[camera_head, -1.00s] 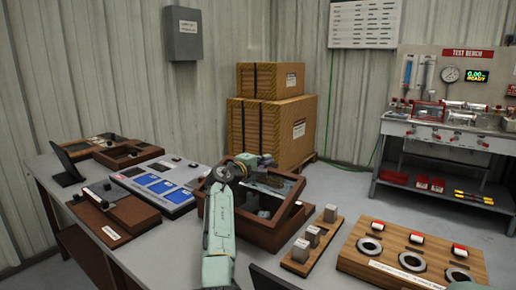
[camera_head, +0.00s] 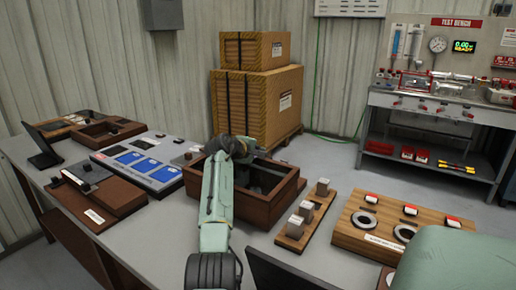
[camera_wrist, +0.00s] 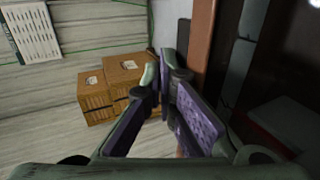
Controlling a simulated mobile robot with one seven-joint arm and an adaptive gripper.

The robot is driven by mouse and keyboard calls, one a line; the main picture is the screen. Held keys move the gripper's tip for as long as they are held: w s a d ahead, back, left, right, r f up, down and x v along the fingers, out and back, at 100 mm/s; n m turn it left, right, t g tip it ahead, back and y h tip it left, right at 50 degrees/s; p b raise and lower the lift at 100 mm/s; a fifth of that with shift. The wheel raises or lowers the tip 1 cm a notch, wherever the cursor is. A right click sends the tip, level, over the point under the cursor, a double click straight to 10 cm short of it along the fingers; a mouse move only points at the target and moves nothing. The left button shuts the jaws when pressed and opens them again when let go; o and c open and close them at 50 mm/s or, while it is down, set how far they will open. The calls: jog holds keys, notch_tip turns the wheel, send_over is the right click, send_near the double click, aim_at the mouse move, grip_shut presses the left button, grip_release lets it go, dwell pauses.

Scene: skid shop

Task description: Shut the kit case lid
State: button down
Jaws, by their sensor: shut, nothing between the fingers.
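The kit case (camera_head: 277,213) is a brown wooden box in the middle of the bench. My gripper (camera_head: 258,153) is over the case's back edge, partly hidden by my wrist. In the wrist view my gripper (camera_wrist: 163,65) has its purple-padded fingers shut and empty. A brown board (camera_wrist: 214,50) stands close to the right of the fingers there; I cannot tell whether it is lid or wall.
Left of the case are a grey tray with blue panels (camera_head: 165,174) and brown wooden boxes (camera_head: 95,196). To the right are a rack of grey blocks (camera_head: 292,238) and a wooden ring board (camera_head: 345,233). Crates (camera_head: 255,110) stand behind on the floor.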

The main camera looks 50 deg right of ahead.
dwell(0.5)
notch_tip(320, 180, up, 5)
send_over(243, 167)
jog(key=shift+a, duration=0.1)
dwell(0.4)
